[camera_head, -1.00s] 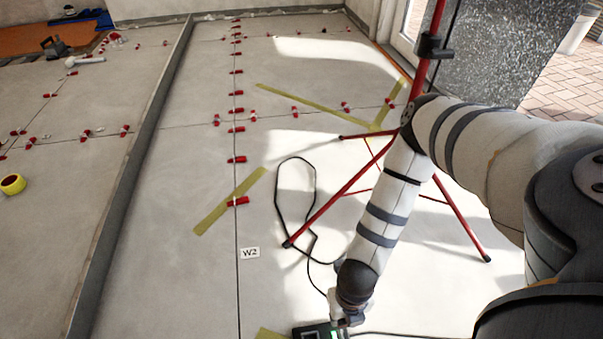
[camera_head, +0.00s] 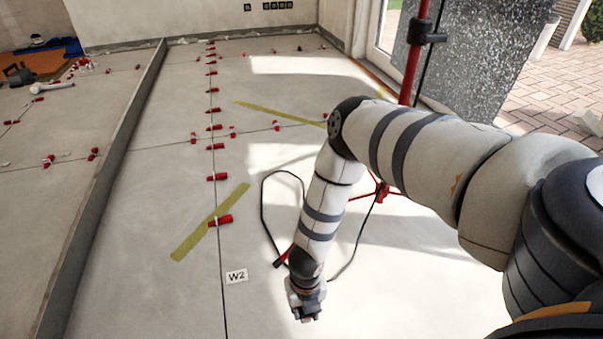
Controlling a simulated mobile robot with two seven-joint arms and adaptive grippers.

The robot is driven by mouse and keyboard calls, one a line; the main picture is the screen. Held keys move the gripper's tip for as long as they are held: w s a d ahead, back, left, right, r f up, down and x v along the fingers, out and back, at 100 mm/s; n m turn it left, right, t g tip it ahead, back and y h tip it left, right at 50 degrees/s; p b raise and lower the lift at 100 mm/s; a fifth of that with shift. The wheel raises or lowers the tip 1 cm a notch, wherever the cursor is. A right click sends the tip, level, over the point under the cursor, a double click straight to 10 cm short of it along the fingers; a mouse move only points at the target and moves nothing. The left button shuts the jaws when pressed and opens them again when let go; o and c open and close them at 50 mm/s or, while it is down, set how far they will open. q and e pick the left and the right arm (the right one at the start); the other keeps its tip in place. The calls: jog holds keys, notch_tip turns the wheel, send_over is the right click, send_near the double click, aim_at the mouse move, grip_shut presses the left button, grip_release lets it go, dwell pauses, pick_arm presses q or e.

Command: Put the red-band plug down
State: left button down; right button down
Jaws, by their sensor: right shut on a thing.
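My right gripper (camera_head: 306,308) is low in the middle of the view, above the pale tiled floor and right of the white W2 label (camera_head: 237,276). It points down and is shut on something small. My left gripper is not in view.
A red stand (camera_head: 411,70) is partly hidden behind my arm. Red levelling clips (camera_head: 217,178) line the tile joints. Yellow tape (camera_head: 210,222) lies left of the gripper. A grey raised edge (camera_head: 105,185) runs along the left. The floor around the W2 label is mostly bare.

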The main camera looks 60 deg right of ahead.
notch_tip(320, 180, down, 4)
jog(key=shift+r+b, duration=0.2)
jog(key=shift+b, duration=0.5)
jog(key=shift+w+r, duration=0.1)
jog(key=shift+r, duration=0.05)
jog(key=c, duration=1.8)
grip_release()
jog(key=shift+f, duration=0.2)
jog(key=o, duration=0.5)
jog(key=shift+c, duration=0.2)
